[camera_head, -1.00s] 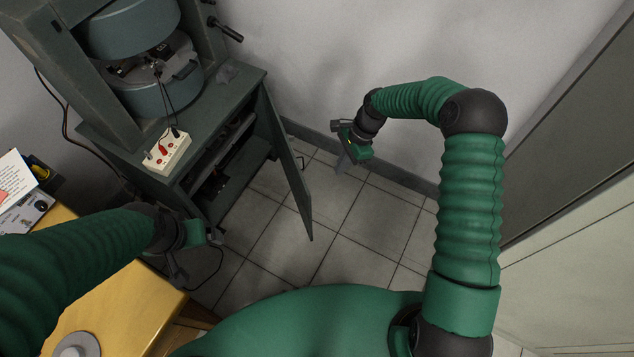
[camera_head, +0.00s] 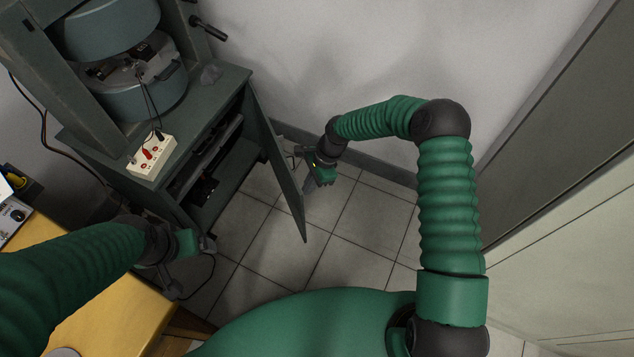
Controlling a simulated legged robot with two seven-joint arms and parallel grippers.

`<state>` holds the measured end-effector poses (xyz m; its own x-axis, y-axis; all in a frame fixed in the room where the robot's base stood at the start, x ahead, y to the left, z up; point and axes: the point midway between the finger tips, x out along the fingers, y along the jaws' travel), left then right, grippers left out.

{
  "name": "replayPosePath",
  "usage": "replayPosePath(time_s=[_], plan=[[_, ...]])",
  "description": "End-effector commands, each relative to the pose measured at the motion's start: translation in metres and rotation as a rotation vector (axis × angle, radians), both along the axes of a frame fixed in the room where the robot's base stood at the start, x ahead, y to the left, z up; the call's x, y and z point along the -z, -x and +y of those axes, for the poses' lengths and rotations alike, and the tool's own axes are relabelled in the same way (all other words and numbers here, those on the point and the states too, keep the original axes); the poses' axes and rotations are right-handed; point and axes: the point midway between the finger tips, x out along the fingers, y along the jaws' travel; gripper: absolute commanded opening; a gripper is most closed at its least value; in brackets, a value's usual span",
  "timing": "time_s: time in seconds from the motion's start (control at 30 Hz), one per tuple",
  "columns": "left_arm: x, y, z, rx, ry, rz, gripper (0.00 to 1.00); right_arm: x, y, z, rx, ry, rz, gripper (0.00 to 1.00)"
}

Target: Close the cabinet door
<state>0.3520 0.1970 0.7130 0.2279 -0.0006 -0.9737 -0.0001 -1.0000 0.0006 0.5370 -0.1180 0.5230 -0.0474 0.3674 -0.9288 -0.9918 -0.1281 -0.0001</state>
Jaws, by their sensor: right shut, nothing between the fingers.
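The cabinet (camera_head: 172,200) is dark grey-green and stands at the left under the magnet. Its door (camera_head: 279,168) stands wide open, swung out to the right of the opening, which shows dark shelves inside. My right gripper (camera_head: 307,188) is shut and empty, close to the outer right side of the door. I cannot tell whether it touches the door. My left gripper (camera_head: 190,268) is low at the left, near the yellow table and in front of the cabinet. Its fingers are too dark to tell open from shut.
A large round magnet (camera_head: 137,75) stands on the cabinet top, with a white terminal box (camera_head: 152,156) with leads at the front edge. A yellow table (camera_head: 100,310) fills the lower left. The tiled floor (camera_head: 345,235) is clear. A grey wall is behind.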

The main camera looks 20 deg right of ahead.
Motion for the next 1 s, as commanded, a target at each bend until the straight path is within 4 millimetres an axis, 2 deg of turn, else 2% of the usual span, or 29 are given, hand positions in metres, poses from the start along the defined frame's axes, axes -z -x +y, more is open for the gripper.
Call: replayPosePath(time_s=[0.37, 0.53, 0.67, 1.0], plan=[[-0.001, 0.000, 0.000, 0.000, 0.000, 0.000, 0.87, -0.001, 0.001, 0.003, 0.002, 0.000, 0.001, 0.00], [-0.008, 0.000, 0.000, 0.000, 0.000, 0.000, 0.87, -0.003, 0.004, 0.022, 0.033, 0.000, 0.001, 0.00], [-0.017, 0.000, 0.000, 0.000, 0.000, 0.000, 0.87, -0.004, 0.009, 0.054, 0.088, 0.000, 0.002, 0.00], [-0.028, 0.000, 0.000, 0.000, 0.000, 0.000, 0.87, -0.001, 0.005, 0.168, 0.308, 0.000, -0.003, 0.00]])
